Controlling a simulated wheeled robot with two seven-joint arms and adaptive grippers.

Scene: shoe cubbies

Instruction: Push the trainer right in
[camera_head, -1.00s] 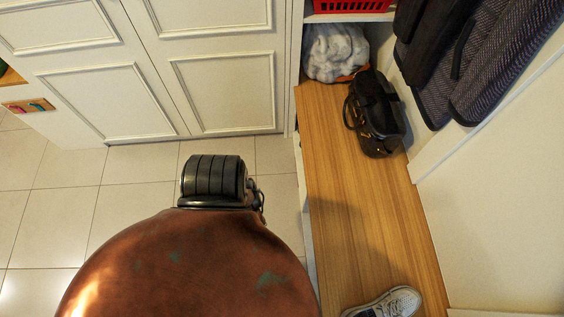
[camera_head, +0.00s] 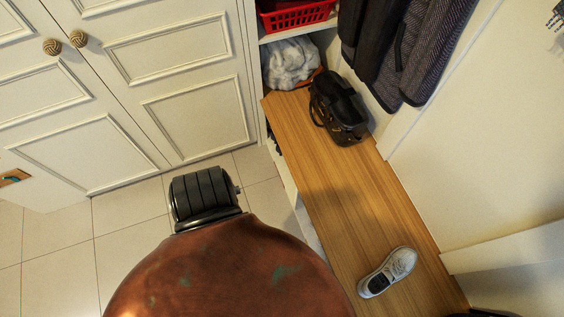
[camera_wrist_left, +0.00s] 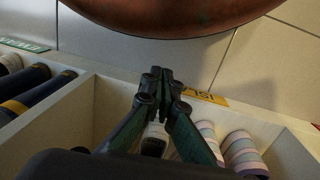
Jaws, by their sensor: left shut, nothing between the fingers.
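A pale grey and white trainer (camera_head: 388,272) lies on the wooden bench top in the head view. In the left wrist view a whitish shoe (camera_wrist_left: 154,138) with a dark part sits in a cubby, partly hidden behind my fingers. I cannot tell which of these is the task's trainer. My left gripper (camera_wrist_left: 160,74) is shut and empty, in front of the cubby in the wrist view. Whether it touches the whitish shoe is not clear. My right gripper is in neither view.
A yellow label (camera_wrist_left: 205,97) marks the cubby edge. A black bag (camera_head: 338,108) is on the bench (camera_head: 350,205). Cupboard doors (camera_head: 150,90) stand at the left.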

